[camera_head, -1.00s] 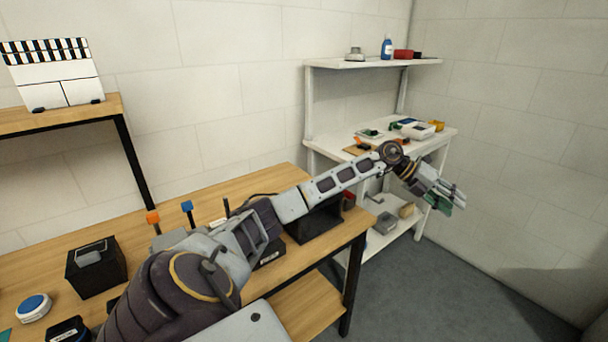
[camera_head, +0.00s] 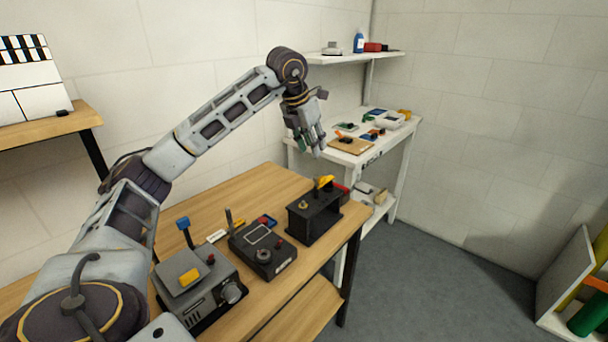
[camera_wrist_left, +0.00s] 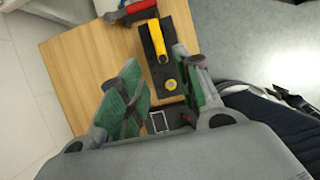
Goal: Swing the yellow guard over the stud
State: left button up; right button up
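The yellow guard (camera_head: 324,182) sits on top of a black box (camera_head: 315,222) near the right end of the wooden bench. A small brass stud (camera_head: 304,204) stands on the same box, in front and to the left of the guard. In the left wrist view the guard (camera_wrist_left: 157,40) is a yellow bar pointing away from the round stud (camera_wrist_left: 171,84); it does not cover the stud. My left gripper (camera_head: 312,149) hangs fingers-down above and behind the box, clear of it. Its green-padded fingers (camera_wrist_left: 158,80) are apart and empty. My right gripper is not in view.
A dark control box (camera_head: 262,250) and a grey device (camera_head: 193,285) with a yellow button stand left of the black box. A red item (camera_wrist_left: 132,12) lies close beside the guard. White shelves (camera_head: 402,150) stand behind the bench's right end.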

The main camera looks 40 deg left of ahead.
aim_at(322, 177)
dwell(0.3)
pick_arm(q)
jog(key=shift+a, duration=0.1)
jog(key=x, duration=1.3)
jog(key=shift+f, duration=0.35)
jog(key=shift+c, duration=0.4)
grip_shut()
